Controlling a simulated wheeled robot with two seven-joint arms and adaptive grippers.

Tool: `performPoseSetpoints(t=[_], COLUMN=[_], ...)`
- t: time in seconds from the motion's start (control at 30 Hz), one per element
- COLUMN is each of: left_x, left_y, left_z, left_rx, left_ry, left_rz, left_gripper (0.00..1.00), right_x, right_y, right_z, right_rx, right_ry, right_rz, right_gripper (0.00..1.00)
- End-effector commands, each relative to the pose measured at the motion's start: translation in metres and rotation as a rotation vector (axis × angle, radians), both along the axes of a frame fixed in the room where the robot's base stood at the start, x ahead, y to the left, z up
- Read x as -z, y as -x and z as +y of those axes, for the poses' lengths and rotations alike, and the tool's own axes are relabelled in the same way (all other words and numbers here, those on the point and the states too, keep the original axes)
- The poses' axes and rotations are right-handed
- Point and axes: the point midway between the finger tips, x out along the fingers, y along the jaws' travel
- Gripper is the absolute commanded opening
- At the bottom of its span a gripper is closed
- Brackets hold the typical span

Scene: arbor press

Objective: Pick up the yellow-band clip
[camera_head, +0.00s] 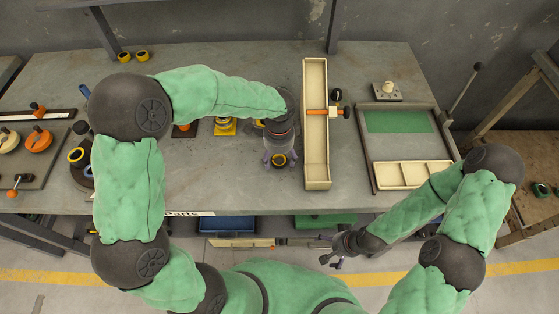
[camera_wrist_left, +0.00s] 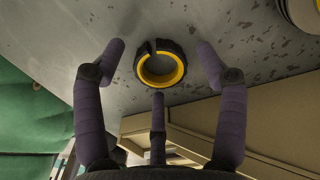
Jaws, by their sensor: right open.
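The yellow-band clip (camera_head: 279,160) is a small dark ring with a yellow inner band. It lies on the grey bench, just left of the long beige tray. In the left wrist view the clip (camera_wrist_left: 160,66) sits between the spread fingers, with a small gap in its dark outer ring. My left gripper (camera_head: 280,157) points down over it. Its fingers (camera_wrist_left: 160,68) are open and look clear of the clip. My right gripper (camera_head: 337,256) is open and empty, in front of the bench's front edge.
The long beige tray (camera_head: 316,178) stands close to the right of my left gripper, with an orange-handled tool (camera_head: 328,112) across it. Two yellow-and-dark rings (camera_head: 133,56) lie at the back left. A framed tray (camera_head: 409,133) is on the right.

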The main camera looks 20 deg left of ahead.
Motion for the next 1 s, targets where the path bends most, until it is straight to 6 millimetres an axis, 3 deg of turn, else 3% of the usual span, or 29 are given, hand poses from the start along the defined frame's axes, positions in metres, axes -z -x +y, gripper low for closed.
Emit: performPoseSetpoints(t=[0.03,0.1,0.63,1.0], left_x=[0.000,0.000,-0.001,-0.019], left_y=[0.000,0.000,0.000,-0.002], left_z=[0.000,0.000,0.000,-0.004], left_rx=[0.000,0.000,0.000,-0.003], left_ry=[0.000,0.000,0.000,0.000], left_rz=[0.000,0.000,0.000,0.000], left_gripper=[0.51,0.35,0.34,0.34], right_x=[0.000,0.000,-0.001,-0.018], right_y=[0.000,0.000,0.000,0.000], right_z=[0.000,0.000,0.000,0.000], right_rx=[0.000,0.000,0.000,0.000], right_ry=[0.000,0.000,0.000,0.000], right_rz=[0.000,0.000,0.000,0.000], right_gripper=[1.00,1.00,1.00,1.00])
